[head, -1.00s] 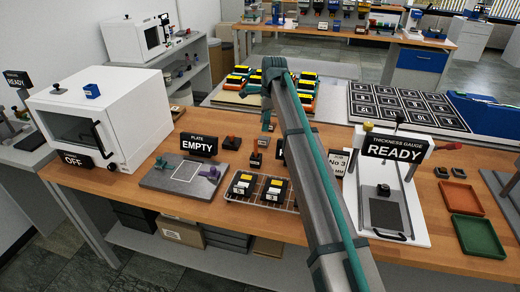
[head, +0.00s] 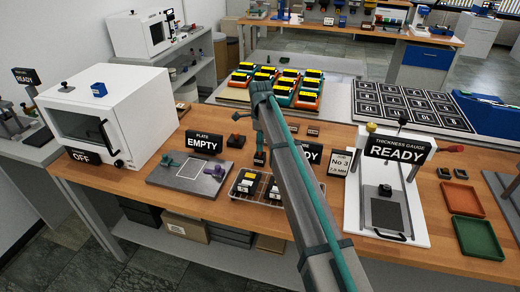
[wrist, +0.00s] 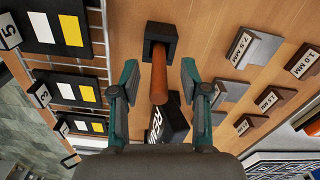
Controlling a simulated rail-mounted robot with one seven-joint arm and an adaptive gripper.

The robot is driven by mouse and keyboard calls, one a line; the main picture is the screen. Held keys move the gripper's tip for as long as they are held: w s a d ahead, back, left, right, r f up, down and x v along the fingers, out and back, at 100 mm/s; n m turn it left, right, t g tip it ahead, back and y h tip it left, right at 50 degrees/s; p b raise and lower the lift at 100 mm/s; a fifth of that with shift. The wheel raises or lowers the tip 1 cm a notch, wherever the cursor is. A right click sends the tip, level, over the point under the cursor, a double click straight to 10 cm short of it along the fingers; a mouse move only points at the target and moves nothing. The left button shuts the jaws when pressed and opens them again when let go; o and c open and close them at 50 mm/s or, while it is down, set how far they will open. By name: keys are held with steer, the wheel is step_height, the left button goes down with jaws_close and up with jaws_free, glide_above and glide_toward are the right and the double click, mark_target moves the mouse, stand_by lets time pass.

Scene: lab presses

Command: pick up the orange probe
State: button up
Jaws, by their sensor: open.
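The orange probe (wrist: 160,82) shows in the wrist view as a rod with one end in a dark square holder (wrist: 160,34). My gripper (wrist: 160,78) is open, with one teal finger on each side of the probe and a gap on both sides. In the head view my gripper (head: 260,158) hangs low over the wooden bench, behind the wire rack. The probe cannot be made out there, hidden by my gripper and arm.
A black READY sign (wrist: 168,124) stands close under the probe in the wrist view. The wire rack (head: 266,201) with dark cartridges is to the left. Labelled gauge blocks (wrist: 254,47) are to the right. The thickness gauge (head: 388,205) stands further right.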

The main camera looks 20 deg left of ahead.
step_height(320, 180, down, 3)
steer(key=shift+s+f+p, duration=0.1)
steer(key=shift+f+p, duration=0.05)
steer(key=shift+p, duration=0.3)
jaws_close()
